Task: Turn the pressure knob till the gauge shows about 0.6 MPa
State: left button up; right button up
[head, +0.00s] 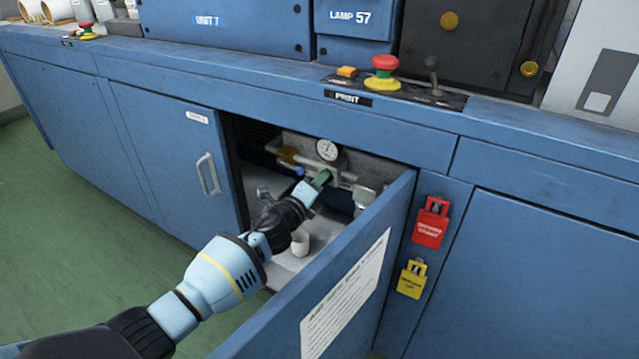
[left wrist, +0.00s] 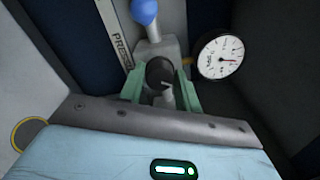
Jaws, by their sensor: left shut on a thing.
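The pressure knob (left wrist: 159,73) is black and round in the left wrist view, with a light mark on its face. The green fingers of my left gripper (left wrist: 160,84) stand on both sides of it and are shut on it. In the head view my left gripper (head: 321,179) reaches into the open cabinet and hides the knob. The round white gauge (left wrist: 220,57) is just right of the knob; its red needle points to the right, but its figures are too small to read surely. The gauge (head: 327,150) also shows in the head view. My right gripper is out of view.
The open blue cabinet door (head: 340,285) stands close on the right of my left arm. A blue-tipped valve (left wrist: 145,12) is above the knob. Red (head: 430,222) and yellow (head: 411,279) lockout tags hang right of the door.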

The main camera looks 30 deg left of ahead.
pick_arm(q)
jog(key=shift+m, duration=1.2)
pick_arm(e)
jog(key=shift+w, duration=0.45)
pick_arm(q)
jog(key=o, duration=1)
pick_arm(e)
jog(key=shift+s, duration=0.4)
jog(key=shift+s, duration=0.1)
pick_arm(q)
jog(key=shift+s, duration=0.15)
